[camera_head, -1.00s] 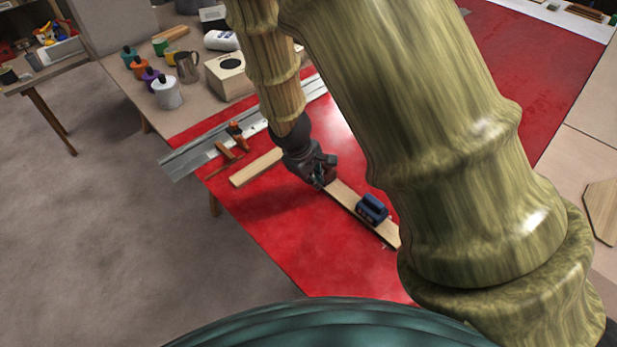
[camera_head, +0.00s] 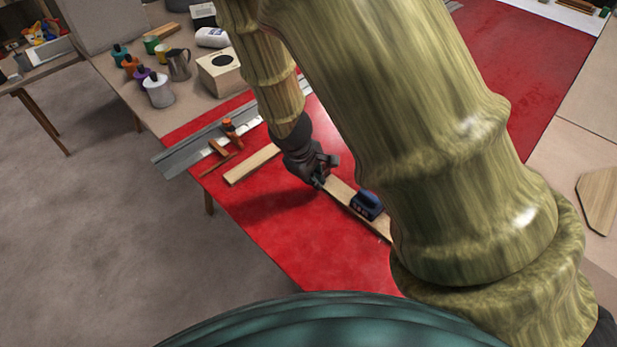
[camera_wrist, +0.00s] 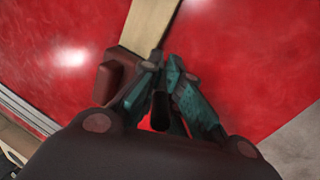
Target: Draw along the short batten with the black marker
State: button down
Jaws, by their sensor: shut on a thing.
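My gripper (camera_head: 321,181) is low over the red table top, at the upper-left end of a pale batten (camera_head: 341,191). A dark blue block (camera_head: 367,205) sits on that batten, and my arm hides its far end. The wrist view shows a batten (camera_wrist: 150,24) running away beyond the fingers. My teal fingers (camera_wrist: 162,108) are shut on a dark, narrow thing (camera_wrist: 160,112), seen nearly end on, which looks like the black marker. Its tip is hidden, so contact with the table or batten cannot be told. A second pale batten (camera_head: 252,164) lies apart to the left.
A metal straightedge (camera_head: 190,152) and orange-handled tools (camera_head: 230,129) lie near the left battens. Pots, a jug (camera_head: 178,64) and a wooden box (camera_head: 219,73) stand behind. A dark reddish block (camera_wrist: 115,80) lies close beside the fingers. Red surface (camera_head: 290,225) in front is clear.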

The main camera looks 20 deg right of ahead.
jog(key=shift+s+d, duration=0.1)
jog(key=shift+s, duration=0.25)
jog(key=shift+s+d, duration=0.1)
jog(key=shift+s, duration=0.15)
jog(key=shift+s+d, duration=0.15)
jog(key=shift+s, duration=0.25)
jog(key=shift+s, duration=0.1)
jog(key=shift+s+d, duration=0.25)
jog(key=shift+s, duration=0.4)
jog(key=shift+s, duration=0.1)
jog(key=shift+s+d, duration=0.1)
jog(key=shift+s+d, duration=0.25)
jog(key=shift+s, duration=0.25)
jog(key=shift+s+d+r, duration=0.1)
jog(key=shift+s, duration=0.1)
